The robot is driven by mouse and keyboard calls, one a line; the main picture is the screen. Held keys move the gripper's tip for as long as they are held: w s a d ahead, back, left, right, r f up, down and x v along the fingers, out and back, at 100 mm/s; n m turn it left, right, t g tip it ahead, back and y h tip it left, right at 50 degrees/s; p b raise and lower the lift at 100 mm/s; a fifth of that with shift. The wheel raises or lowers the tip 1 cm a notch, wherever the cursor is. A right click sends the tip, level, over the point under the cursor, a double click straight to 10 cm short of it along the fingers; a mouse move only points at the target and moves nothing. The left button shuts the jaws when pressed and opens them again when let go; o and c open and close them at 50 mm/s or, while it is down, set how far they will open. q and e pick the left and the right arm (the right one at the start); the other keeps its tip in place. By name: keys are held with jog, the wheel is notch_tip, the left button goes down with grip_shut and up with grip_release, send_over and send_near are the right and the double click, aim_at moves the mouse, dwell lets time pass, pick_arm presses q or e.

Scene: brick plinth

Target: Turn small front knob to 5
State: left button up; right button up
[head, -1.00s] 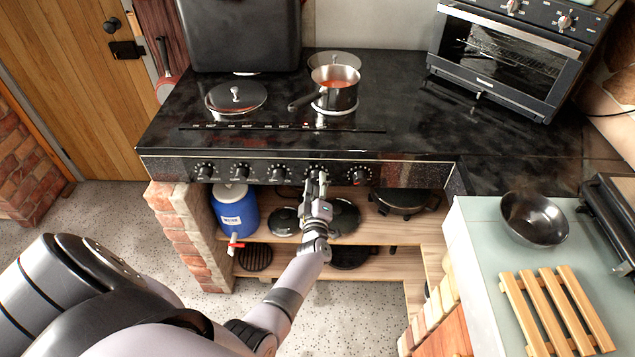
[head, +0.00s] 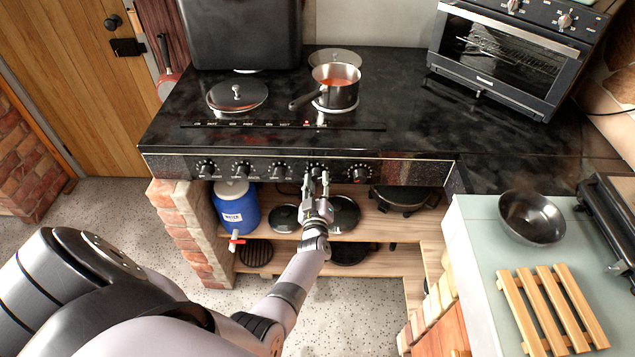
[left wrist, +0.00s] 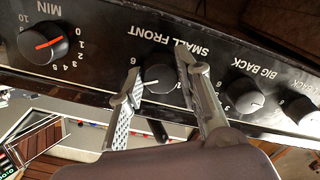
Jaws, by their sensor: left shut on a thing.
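The small front knob (left wrist: 160,78) is a black dial with a pale mark, under the upside-down label SMALL FRONT in the left wrist view. In the head view it is the fourth dial (head: 317,170) from the left on the black stove's front panel. My left gripper (left wrist: 157,68) has a finger on each side of this knob and is shut on it. In the head view the left gripper (head: 317,181) reaches up to the panel from below. The fingers hide part of the dial's scale, so I cannot read its exact setting. My right gripper is not in view.
The BIG BACK knob (left wrist: 243,96) and a timer knob with a red mark (left wrist: 42,43) flank it. A saucepan of red liquid (head: 336,88) stands on the stove. Open shelves below hold pans and a blue water container (head: 237,208). A counter with a bowl (head: 532,218) is at right.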

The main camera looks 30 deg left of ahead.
pick_arm(q)
jog(key=shift+f, duration=0.1)
jog(key=o, duration=1.1)
